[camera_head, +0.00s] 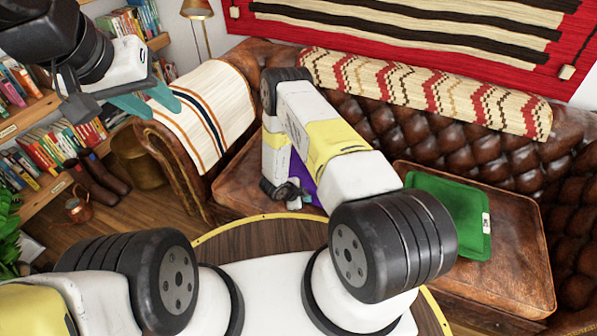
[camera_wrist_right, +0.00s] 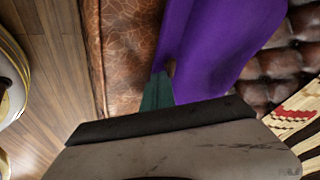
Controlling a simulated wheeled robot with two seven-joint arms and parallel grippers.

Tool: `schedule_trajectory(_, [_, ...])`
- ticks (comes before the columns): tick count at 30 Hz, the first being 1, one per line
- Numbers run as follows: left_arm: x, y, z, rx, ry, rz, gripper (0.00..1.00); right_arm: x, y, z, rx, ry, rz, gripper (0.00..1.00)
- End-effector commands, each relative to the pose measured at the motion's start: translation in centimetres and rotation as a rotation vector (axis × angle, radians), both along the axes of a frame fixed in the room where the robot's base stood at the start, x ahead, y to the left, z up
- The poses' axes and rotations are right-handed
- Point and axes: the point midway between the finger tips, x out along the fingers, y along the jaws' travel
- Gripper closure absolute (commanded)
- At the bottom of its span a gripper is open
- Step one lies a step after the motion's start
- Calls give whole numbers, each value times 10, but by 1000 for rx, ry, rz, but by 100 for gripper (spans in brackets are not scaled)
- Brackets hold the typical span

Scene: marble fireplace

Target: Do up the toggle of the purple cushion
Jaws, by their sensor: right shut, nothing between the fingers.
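The purple cushion (camera_head: 305,180) is mostly hidden behind my right arm in the head view; only a small patch shows above the sofa seat. In the right wrist view the purple cushion (camera_wrist_right: 215,45) fills the upper middle as smooth purple cloth. I cannot make out its toggle in either view. My right gripper (camera_wrist_right: 157,88) is shut and empty, its teal fingertips at the cushion's lower left edge; I cannot tell if they touch it. My left gripper (camera_head: 163,106) is open and empty at the upper left, in front of the sofa arm, far from the cushion.
A brown leather sofa (camera_head: 515,250) spans the back. A green flat object (camera_head: 455,212) with a white label lies on its right seat. A round wooden table (camera_head: 255,238) stands close in front. Bookshelves (camera_head: 45,110) stand at left, with boots (camera_head: 97,185) on the floor.

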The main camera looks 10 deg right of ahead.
Motion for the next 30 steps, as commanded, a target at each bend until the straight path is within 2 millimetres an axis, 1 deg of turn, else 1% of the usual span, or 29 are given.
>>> schedule_trajectory(8, [0,0,0,0,0,0,64,-2,-4,0,0,2,121,100])
schedule_trajectory(24, [0,0,0,0,0,0,64,-1,-21,0,1,0,594,100])
schedule_trajectory(30, [0,0,0,0,0,0,64,1,-25,0,1,0,741,100])
